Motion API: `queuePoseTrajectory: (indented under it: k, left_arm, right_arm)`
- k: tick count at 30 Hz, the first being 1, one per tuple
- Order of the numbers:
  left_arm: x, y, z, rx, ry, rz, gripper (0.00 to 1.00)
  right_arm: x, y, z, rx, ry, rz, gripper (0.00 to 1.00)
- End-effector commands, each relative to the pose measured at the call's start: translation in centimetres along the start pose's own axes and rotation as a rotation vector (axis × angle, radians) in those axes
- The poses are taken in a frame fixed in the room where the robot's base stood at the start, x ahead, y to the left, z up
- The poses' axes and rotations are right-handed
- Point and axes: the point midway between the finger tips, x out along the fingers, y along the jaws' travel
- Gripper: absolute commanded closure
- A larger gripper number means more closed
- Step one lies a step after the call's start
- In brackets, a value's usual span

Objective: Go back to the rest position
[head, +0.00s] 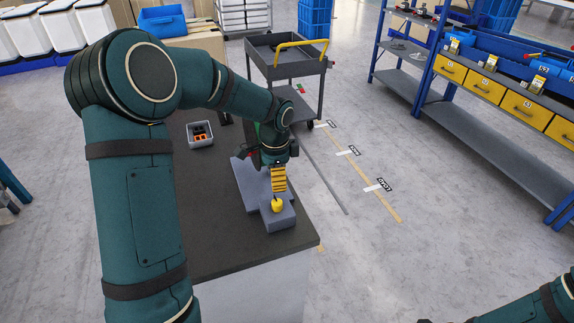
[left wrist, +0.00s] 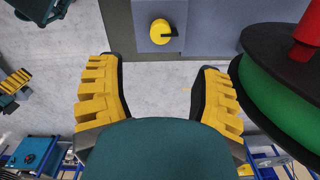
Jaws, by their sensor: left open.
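My left gripper (head: 278,188) has yellow ribbed fingers and hangs over the dark table. It is open and empty in the left wrist view (left wrist: 160,68), with the fingers wide apart. A yellow knob (head: 277,205) sits on a grey-blue block (head: 283,218) just below the fingers in the head view. The knob also shows in the left wrist view (left wrist: 162,32), beyond the fingertips; nothing is held. My right arm enters at the lower right of the head view; its gripper is out of view.
The dark table (head: 215,250) carries a grey bin (head: 200,141) with orange items. A green drum with a red top (left wrist: 285,100) is close beside one finger. A grey cart (head: 287,62) stands behind; a blue shelf with yellow drawers (head: 485,84) is at right.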

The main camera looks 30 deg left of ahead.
Motion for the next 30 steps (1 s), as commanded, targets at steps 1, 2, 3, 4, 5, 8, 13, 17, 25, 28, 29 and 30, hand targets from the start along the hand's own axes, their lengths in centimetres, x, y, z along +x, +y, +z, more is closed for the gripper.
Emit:
queuePoseTrajectory:
  k: [1, 2, 3, 4, 5, 8, 13, 17, 25, 28, 29, 30]
  left_arm:
    - [0.0, 0.0, 0.0, 0.0, 0.0, 0.0, 0.34]
    - [0.0, 0.0, 0.0, 0.0, 0.0, 0.0, 0.34]
    - [0.0, 0.0, 0.0, 0.0, 0.0, 0.0, 0.34]
    - [0.0, 0.0, 0.0, 0.0, 0.0, 0.0, 0.34]
    - [0.0, 0.0, 0.0, 0.0, 0.0, 0.0, 0.34]
    - [0.8, 0.5, -0.4, -0.009, 0.01, 0.009, 0.34]
    - [5.8, 4.4, -3.6, -0.107, 0.098, 0.07, 0.34]
    - [11.5, 10.4, -6.7, -0.29, 0.194, 0.157, 0.34]
    - [19.1, 22.3, -7.9, -0.76, 0.269, 0.288, 0.34]
    - [20.3, 25.0, -7.1, -0.894, 0.268, 0.299, 0.34]
    - [20.5, 25.5, -6.9, -0.925, 0.267, 0.299, 0.34]
    - [20.8, 26.1, -6.6, -0.96, 0.266, 0.299, 0.34]
  right_arm:
    - [0.0, 0.0, 0.0, 0.0, 0.0, 0.0, 0.53]
    - [0.0, 0.0, 0.0, 0.0, 0.0, 0.0, 0.53]
    - [0.0, 0.0, 0.0, 0.0, 0.0, 0.0, 0.53]
    - [0.0, 0.0, 0.0, 0.0, 0.0, 0.0, 0.53]
    - [0.0, 0.0, 0.0, 0.0, 0.0, 0.0, 0.53]
    - [0.0, 0.0, 0.0, 0.0, 0.0, 0.0, 0.53]
    - [0.0, 0.0, 0.0, 0.0, 0.0, 0.0, 0.53]
    - [0.0, 0.0, 0.0, 0.0, 0.0, 0.0, 0.53]
    - [0.0, 0.0, 0.0, 0.0, 0.0, 0.0, 0.53]
    - [0.0, 0.0, 0.0, 0.0, 0.0, 0.0, 0.53]
    - [0.0, 0.0, 0.0, 0.0, 0.0, 0.0, 0.53]
    - [0.0, 0.0, 0.0, 0.0, 0.0, 0.0, 0.53]
